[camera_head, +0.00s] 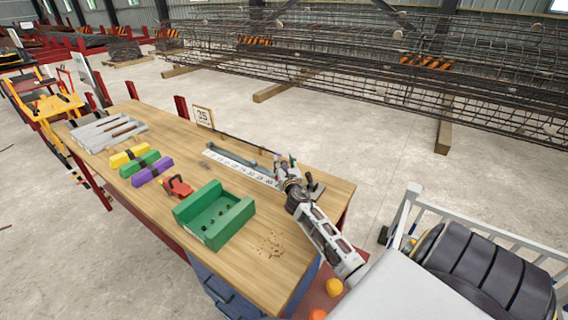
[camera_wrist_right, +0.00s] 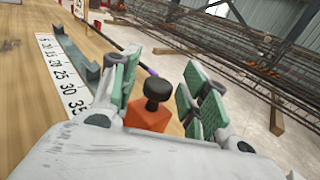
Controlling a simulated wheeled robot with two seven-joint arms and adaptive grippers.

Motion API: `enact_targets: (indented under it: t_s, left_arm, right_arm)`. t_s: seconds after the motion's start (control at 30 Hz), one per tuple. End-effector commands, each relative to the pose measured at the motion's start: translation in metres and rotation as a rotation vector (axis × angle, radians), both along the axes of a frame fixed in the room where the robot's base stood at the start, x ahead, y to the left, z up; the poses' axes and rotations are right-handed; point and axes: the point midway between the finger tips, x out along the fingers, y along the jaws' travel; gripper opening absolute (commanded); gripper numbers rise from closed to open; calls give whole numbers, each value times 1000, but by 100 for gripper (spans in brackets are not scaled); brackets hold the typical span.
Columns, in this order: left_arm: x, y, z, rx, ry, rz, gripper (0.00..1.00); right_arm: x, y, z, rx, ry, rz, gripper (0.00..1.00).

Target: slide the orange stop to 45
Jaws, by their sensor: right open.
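The orange stop (camera_wrist_right: 148,116) with its black knob (camera_wrist_right: 158,89) shows in the right wrist view between the spread green-padded fingers of my right gripper (camera_wrist_right: 160,84). I cannot tell whether the fingers touch it. In the head view my right gripper (camera_head: 287,166) is over the right end of the scale, and the stop is hidden there. The white number scale (camera_head: 240,167) lies along the table's far edge; it shows in the wrist view (camera_wrist_right: 63,75) with numbers up to 35 readable. A grey-green rail (camera_head: 232,156) runs beside it. My left gripper is out of view.
On the wooden table (camera_head: 270,240) stand a green tray (camera_head: 215,238), a red-orange item (camera_head: 177,187), coloured blocks (camera_head: 140,166) and grey bars (camera_head: 107,132). A small number sign (camera_head: 203,116) stands behind the far edge.

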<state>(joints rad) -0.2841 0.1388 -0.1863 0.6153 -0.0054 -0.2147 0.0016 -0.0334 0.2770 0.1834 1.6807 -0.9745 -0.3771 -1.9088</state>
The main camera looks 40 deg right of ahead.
Motion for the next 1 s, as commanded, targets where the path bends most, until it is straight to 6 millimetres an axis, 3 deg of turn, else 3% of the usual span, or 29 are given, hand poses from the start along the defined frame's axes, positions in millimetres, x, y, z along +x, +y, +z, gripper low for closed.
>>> enact_targets:
  t_s: [0.27, 1.0]
  left_arm:
    - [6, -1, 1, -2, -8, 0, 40]
    - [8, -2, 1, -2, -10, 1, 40]
  right_arm:
    - [-11, 7, -1, 0, 1, 1, 45]
    - [-70, 39, -1, 0, 1, 0, 45]
